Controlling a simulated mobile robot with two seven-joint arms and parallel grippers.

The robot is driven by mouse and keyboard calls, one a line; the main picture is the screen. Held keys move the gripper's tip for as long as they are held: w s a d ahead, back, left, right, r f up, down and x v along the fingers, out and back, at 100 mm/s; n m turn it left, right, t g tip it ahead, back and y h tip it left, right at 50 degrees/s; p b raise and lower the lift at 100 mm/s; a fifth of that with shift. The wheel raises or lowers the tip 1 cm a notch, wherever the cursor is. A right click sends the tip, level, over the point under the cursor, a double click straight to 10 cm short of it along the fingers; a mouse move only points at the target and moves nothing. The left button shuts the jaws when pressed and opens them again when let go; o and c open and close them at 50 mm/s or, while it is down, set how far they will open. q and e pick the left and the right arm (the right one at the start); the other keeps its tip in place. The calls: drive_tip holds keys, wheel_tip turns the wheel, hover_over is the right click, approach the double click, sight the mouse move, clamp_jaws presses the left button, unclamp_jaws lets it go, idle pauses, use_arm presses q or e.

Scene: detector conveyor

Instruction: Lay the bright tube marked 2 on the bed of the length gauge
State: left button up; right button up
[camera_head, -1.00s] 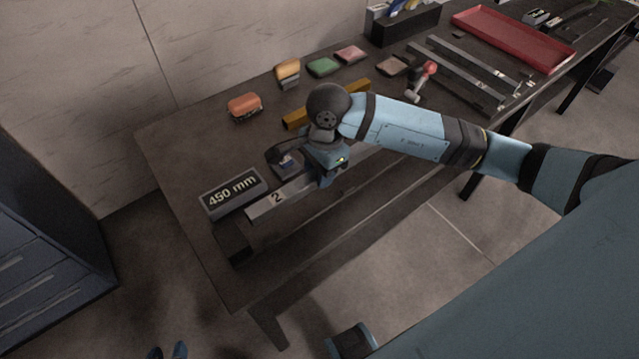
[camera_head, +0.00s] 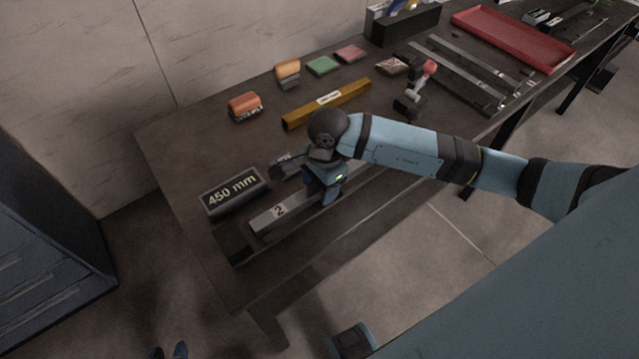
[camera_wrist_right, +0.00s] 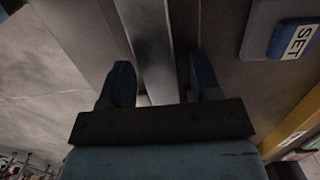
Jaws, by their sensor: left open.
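The bright tube marked 2 (camera_head: 270,217) lies along the length gauge (camera_head: 238,247), low over its bed. Contact along its whole length is hidden. Its near-left end, with the label, sticks out from under my right gripper (camera_head: 330,198). In the right wrist view the tube (camera_wrist_right: 152,40) runs between the two fingers of my right gripper (camera_wrist_right: 163,85), with a narrow gap on each side, so the gripper looks open around it. My left gripper (camera_head: 170,352) shows only its blue fingertips at the bottom edge, open, empty and away from the table.
A 450 mm sign (camera_head: 234,192) stands behind the tube's end. A mustard bar (camera_head: 300,116) lies behind my right gripper. Several coloured blocks line the back. A red tray (camera_head: 515,38) and metal rails (camera_head: 460,80) lie at the right. A SET block (camera_wrist_right: 290,40) is beside the fingers.

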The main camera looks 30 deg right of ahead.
drive_tip(key=shift+r, duration=0.1)
drive_tip(key=shift+r, duration=0.2)
wheel_tip(320, 180, up, 12)
drive_tip(key=d, duration=0.1)
drive_tip(key=shift+d+f, duration=0.2)
drive_tip(key=shift+w, duration=0.1)
idle(0.4)
